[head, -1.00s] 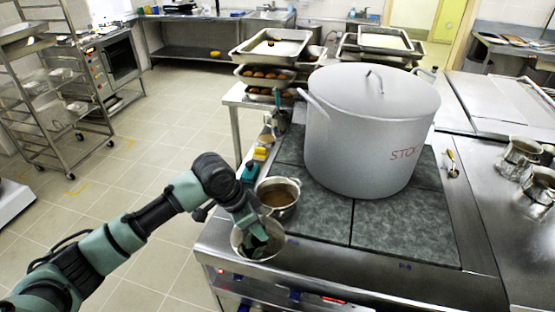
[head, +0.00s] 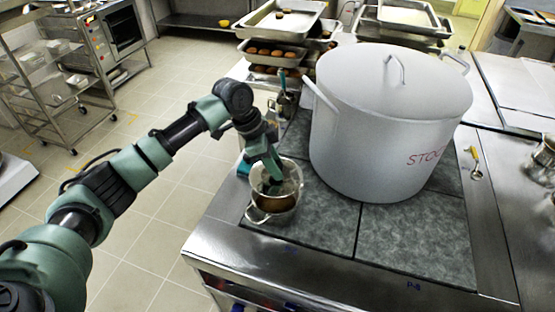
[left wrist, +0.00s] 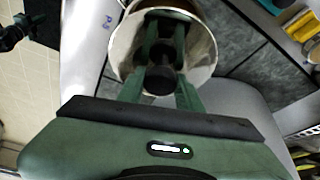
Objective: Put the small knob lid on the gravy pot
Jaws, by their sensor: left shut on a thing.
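The small knob lid (head: 291,181) is a round, silvery disc with a dark knob. My left gripper (head: 271,182) is shut on its knob. The left wrist view shows the lid (left wrist: 204,62) around the fingers, with the dark knob (left wrist: 158,80) between them. The gravy pot (head: 275,204) is a small metal pot with side handles, at the left front of the dark hob. The lid is over the pot's mouth in the head view and hides most of its rim. I cannot tell whether lid and pot touch. My right gripper is out of view.
A large stockpot (head: 385,130) stands close on the right of the gravy pot. Trays of brown buns (head: 275,52) are stacked behind. A small pot with utensils (head: 284,103) stands at the back left.

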